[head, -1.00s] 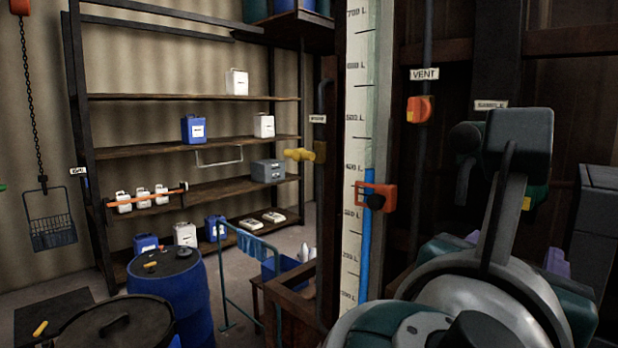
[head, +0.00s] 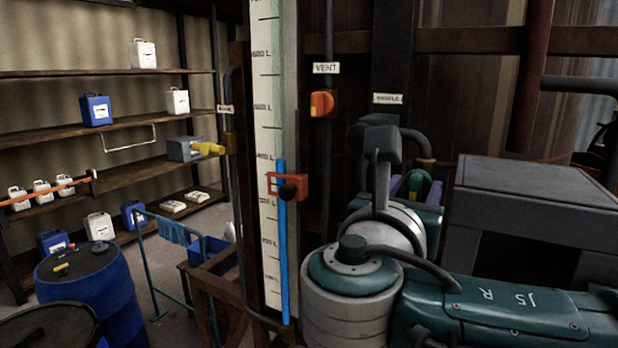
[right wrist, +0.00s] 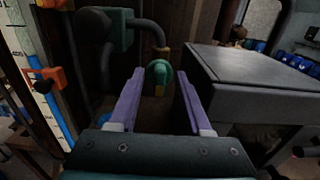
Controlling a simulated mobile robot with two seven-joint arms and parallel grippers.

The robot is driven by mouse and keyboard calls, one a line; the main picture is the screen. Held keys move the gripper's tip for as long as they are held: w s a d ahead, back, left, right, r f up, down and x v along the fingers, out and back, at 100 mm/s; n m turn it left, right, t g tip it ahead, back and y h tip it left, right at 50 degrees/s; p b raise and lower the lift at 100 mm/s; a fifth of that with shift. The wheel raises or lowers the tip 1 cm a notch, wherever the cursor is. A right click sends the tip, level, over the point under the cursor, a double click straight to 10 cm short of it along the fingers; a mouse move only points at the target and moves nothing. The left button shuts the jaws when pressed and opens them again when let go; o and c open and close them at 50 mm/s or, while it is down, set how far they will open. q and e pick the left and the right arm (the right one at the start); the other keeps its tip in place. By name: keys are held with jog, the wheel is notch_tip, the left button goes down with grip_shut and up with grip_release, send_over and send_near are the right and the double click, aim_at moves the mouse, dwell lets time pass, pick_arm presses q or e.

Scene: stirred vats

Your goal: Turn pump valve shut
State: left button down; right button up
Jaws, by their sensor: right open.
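My right gripper (head: 416,190) is open and empty at the right of the head view, its purple fingers pointing away from me. In the right wrist view (right wrist: 161,76) a rounded green part with a yellow tab (right wrist: 158,76) shows beyond and between the fingertips. I see no contact with it. The green part also shows between the fingers in the head view (head: 415,180). No label that I can read says pump. My left gripper is not in view.
An orange valve knob (head: 321,103) sits below the VENT label. A SAMPLE label (head: 388,99) hangs right of it. A level gauge (head: 268,140) stands at the middle. A grey box-like housing (head: 530,200) takes up the right side, close beside my right gripper.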

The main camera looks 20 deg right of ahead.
grip_shut()
dwell(0.3)
